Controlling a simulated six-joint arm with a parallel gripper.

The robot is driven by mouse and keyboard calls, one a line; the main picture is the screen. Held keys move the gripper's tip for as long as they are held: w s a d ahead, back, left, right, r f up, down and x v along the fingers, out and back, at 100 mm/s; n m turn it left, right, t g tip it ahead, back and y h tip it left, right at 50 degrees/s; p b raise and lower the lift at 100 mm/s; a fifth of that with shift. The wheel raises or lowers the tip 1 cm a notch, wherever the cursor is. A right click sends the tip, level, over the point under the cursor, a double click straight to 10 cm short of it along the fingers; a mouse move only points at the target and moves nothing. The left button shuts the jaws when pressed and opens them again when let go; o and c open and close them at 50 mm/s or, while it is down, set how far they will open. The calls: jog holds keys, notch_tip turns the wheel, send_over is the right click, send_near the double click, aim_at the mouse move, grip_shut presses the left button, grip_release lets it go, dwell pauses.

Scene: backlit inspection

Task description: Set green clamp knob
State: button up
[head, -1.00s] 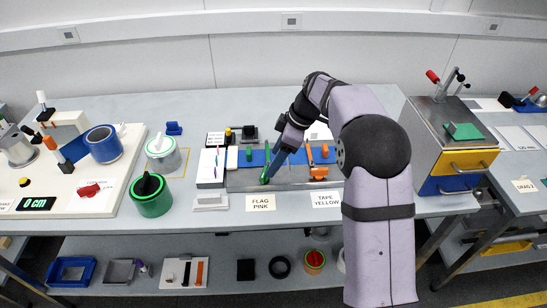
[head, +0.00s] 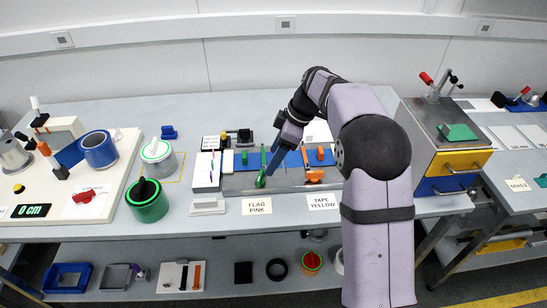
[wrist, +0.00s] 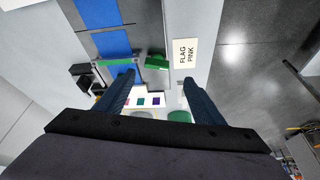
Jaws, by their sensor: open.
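The green clamp knob (head: 260,182) sits at the front edge of a grey fixture (head: 300,187) in the middle of the bench. In the wrist view a green piece (wrist: 157,62), which looks like this knob, lies just beyond the fingertips, between their lines. My gripper (wrist: 158,80) is open, with nothing seen held between its blue fingers.
Orange clamps (head: 314,176) stand right of my gripper on the fixture. A slim green bar (head: 263,157) stands behind the knob. A white box (head: 207,170) is to the left, and a FLAG PINK label (head: 257,206) is in front. A green can (head: 147,203) stands farther left.

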jog(key=b+v, duration=0.1)
jog(key=v, duration=0.5)
jog(key=shift+r, duration=0.15)
jog(key=shift+d, duration=0.15)
